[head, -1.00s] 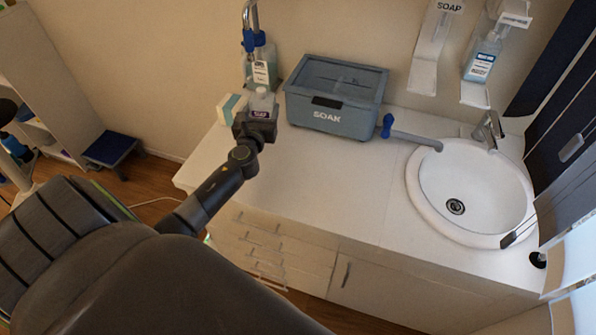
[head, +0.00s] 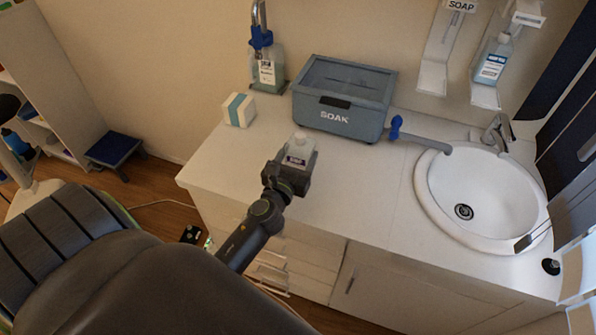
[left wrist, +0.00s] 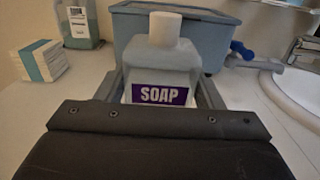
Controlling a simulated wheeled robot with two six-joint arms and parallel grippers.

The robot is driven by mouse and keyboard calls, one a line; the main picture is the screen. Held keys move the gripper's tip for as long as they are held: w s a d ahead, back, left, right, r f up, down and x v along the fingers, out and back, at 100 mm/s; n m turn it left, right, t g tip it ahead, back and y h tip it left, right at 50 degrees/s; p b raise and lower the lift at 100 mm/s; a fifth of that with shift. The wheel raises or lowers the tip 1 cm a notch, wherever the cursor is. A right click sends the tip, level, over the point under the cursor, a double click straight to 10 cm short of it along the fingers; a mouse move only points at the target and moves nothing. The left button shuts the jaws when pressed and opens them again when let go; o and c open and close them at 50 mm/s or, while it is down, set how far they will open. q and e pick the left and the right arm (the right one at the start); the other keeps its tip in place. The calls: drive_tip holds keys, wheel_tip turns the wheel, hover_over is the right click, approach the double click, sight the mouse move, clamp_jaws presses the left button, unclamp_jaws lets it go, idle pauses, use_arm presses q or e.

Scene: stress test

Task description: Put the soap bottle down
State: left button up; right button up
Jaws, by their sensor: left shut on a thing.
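The soap bottle (head: 299,151) is a pale bottle with a white cap and a purple label. It shows close up in the left wrist view (left wrist: 161,65), upright, with its label reading SOAP. My left gripper (head: 292,172) is shut on it, with one finger on each side. The bottle is over the front part of the white counter (head: 232,165). I cannot tell whether its base touches the counter, as the gripper hides it. My right gripper is not in view.
A grey-blue SOAK tub (head: 345,100) stands behind the bottle. A white and teal box (head: 239,110) and a dispenser bottle (head: 267,70) are at the back left. A sink (head: 480,195) is at the right. The counter between the bottle and sink is clear.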

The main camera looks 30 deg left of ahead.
sight(298, 166)
use_arm(q)
drive_tip(key=shift+f+b, duration=0.3)
drive_tip(key=shift+f, duration=0.2)
wheel_tip(298, 166, down, 2)
drive_tip(key=shift+f+b, duration=0.1)
drive_tip(key=shift+b, duration=0.8)
drive_tip(key=shift+f, duration=0.35)
drive_tip(key=shift+f+b, duration=0.2)
drive_tip(key=shift+b, duration=0.25)
drive_tip(key=o, duration=1)
drive_tip(key=shift+r, duration=0.1)
drive_tip(key=shift+c, duration=0.2)
drive_tip(key=shift+r, duration=0.1)
